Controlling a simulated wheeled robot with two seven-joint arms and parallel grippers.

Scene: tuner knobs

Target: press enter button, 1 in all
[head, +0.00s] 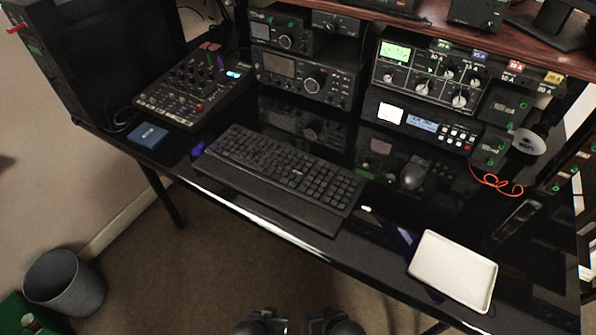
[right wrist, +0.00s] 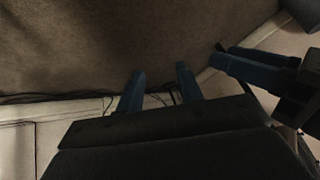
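A black keyboard (head: 285,165) lies on the glossy black desk; its key labels are too small to read, so I cannot pick out an enter key. A radio unit (head: 425,124) with a lit display and several small buttons stands at the back right, its labels also unreadable. My right gripper (right wrist: 158,78) shows two blue fingers apart with nothing between them, above the floor. My left gripper (right wrist: 222,56) shows at the right of the right wrist view, its blue fingers seen from the side. In the head view only dark parts of my arms show at the bottom edge, away from the keyboard.
A mixer (head: 195,92) and a blue box (head: 148,135) are at the left. A bin (head: 64,283) stands on the floor. The front desk edge is mostly clear.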

